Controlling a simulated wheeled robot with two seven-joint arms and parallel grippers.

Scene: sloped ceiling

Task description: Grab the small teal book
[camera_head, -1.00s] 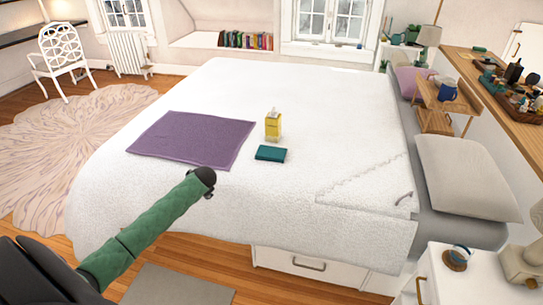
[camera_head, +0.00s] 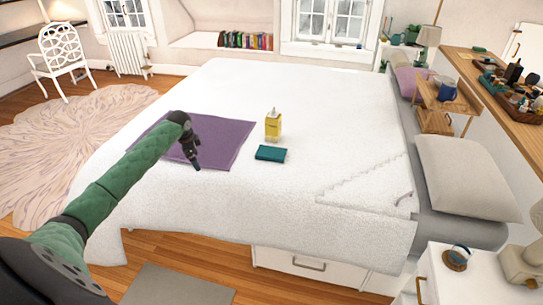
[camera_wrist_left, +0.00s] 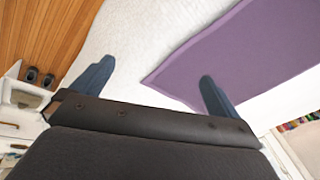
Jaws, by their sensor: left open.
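The small teal book (camera_head: 271,153) lies flat on the white bed, just in front of a yellow pump bottle (camera_head: 273,126). My left gripper (camera_head: 197,167) is over the near edge of the purple cloth (camera_head: 228,150), to the left of the book and apart from it. In the left wrist view its two fingers (camera_wrist_left: 152,88) are spread wide with nothing between them. That view shows the bed and the purple cloth (camera_wrist_left: 230,55), but not the book. My right gripper is not in view.
The white bed (camera_head: 330,130) has clear room around the book, mainly to the right and front. A grey pillow (camera_head: 465,178) lies at the right side. A nightstand (camera_head: 470,285) with a cup (camera_head: 460,255) stands at the lower right.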

